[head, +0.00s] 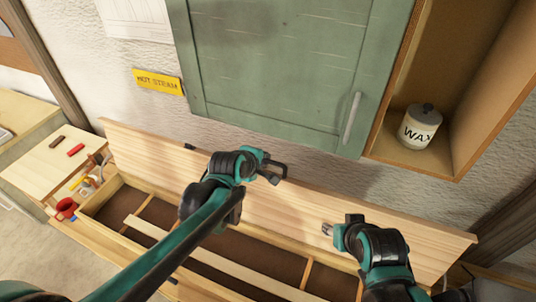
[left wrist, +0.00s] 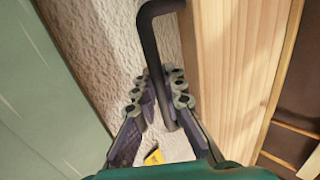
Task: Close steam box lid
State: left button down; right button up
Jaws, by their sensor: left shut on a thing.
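The steam box lid (head: 310,192) is a long pale wooden board. It stands raised along the back of the open steam box (head: 112,222), near the wall. My left gripper (head: 274,171) is at the upper edge of the lid, near its middle. In the left wrist view its fingers (left wrist: 160,100) are closed around a dark bent handle (left wrist: 150,45) beside the lid (left wrist: 228,70). My right gripper (head: 328,230) is in front of the lid's right half, apart from the handle. Its fingers are too small to read. My left arm hides part of the box.
A green cabinet (head: 285,70) hangs above the lid, with a shelf holding a wax jar (head: 419,128) at right. A yellow sign (head: 158,81) is on the wall. Wooden laths (head: 240,270) lie in the box. A side bench (head: 55,165) with a red mug (head: 66,207) stands at left.

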pick_arm(q)
jog(key=shift+s+a+r, duration=0.15)
jog(key=shift+s, duration=0.15)
jog(key=s+a+f, duration=0.2)
jog(key=s+a, duration=0.2)
jog(key=s, duration=0.6)
jog(key=s+a+f, duration=0.2)
jog(key=s+a, duration=0.2)
jog(key=s, duration=0.6)
jog(key=shift+a+f, duration=0.2)
jog(key=shift+f, duration=0.1)
jog(key=shift+s, duration=0.1)
